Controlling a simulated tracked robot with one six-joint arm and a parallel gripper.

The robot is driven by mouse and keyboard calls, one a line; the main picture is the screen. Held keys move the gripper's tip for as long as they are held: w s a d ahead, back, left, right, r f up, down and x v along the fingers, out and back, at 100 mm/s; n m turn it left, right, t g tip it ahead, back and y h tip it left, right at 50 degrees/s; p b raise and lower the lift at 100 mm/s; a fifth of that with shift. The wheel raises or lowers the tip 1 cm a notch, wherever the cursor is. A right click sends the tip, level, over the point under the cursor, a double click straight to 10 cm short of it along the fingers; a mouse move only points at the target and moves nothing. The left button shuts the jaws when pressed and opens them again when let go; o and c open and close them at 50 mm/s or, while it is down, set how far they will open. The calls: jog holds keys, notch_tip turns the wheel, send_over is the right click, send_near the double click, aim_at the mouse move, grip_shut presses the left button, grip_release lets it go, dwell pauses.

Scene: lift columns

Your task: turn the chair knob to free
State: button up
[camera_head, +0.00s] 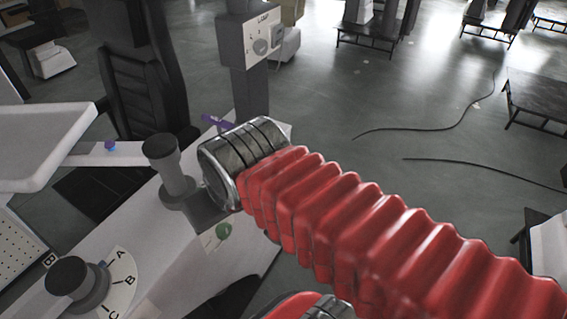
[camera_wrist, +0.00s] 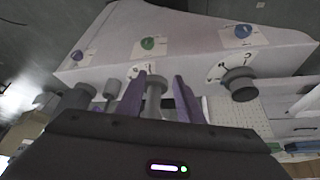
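A dark round knob (camera_head: 75,280) on a dial marked with letters, A and C readable, sits at the lower left of the head view. A round dark knob beside a marked white dial also shows in the wrist view (camera_wrist: 239,84). Which knob is the chair knob I cannot tell. My gripper (camera_wrist: 160,78) has two purple fingers standing apart, and a grey post (camera_wrist: 155,92) shows between them with gaps on both sides. I cannot tell whether the post touches a finger. In the head view my gripper is mostly hidden; a purple piece (camera_head: 217,122) shows beyond the wrist.
A grey upright handle (camera_head: 167,165) stands on the white panel. Green (camera_wrist: 148,43), blue (camera_wrist: 243,30) and purple (camera_wrist: 77,56) buttons sit on the panel. A dark column (camera_head: 248,70) carries a small dial box. Open floor lies at the right, with cables on it.

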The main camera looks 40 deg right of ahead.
jog(key=o, duration=0.5)
jog(key=shift+w+d+f+m+g, duration=0.15)
jog(key=shift+w+f+m+g, duration=0.15)
jog(key=shift+m, duration=0.1)
jog(key=shift+c, duration=0.2)
jog(key=shift+o, duration=0.8)
jog(key=w+d+f+m+g+y, duration=0.3)
jog(key=w+d+f+m+y, duration=0.2)
jog(key=w+m, duration=0.3)
jog(key=shift+f+m+y, duration=0.3)
jog(key=shift+f+m, duration=0.1)
jog(key=shift+f, duration=0.4)
jog(key=w+d+f+m+t+y, duration=0.35)
jog(key=d+f+m, duration=0.35)
jog(key=d, duration=0.4)
jog(key=w+d+f+m+t+y, duration=0.2)
jog(key=w+d+f+m+t, duration=0.4)
jog(key=d, duration=0.6)
jog(key=s+d+f+m+t+h, duration=0.2)
jog(key=s+d+f+m, duration=0.1)
jog(key=d, duration=0.4)
jog(key=s+d+f+m+t+h, duration=0.3)
jog(key=d+f+m, duration=0.3)
jog(key=d+f, duration=0.1)
jog(key=shift+s+f+m, duration=0.25)
jog(key=shift+f+m, duration=0.05)
jog(key=shift+t, duration=0.25)
jog(key=x, duration=1.3)
jog(key=shift+w, duration=0.4)
jog(key=shift+c, duration=0.7)
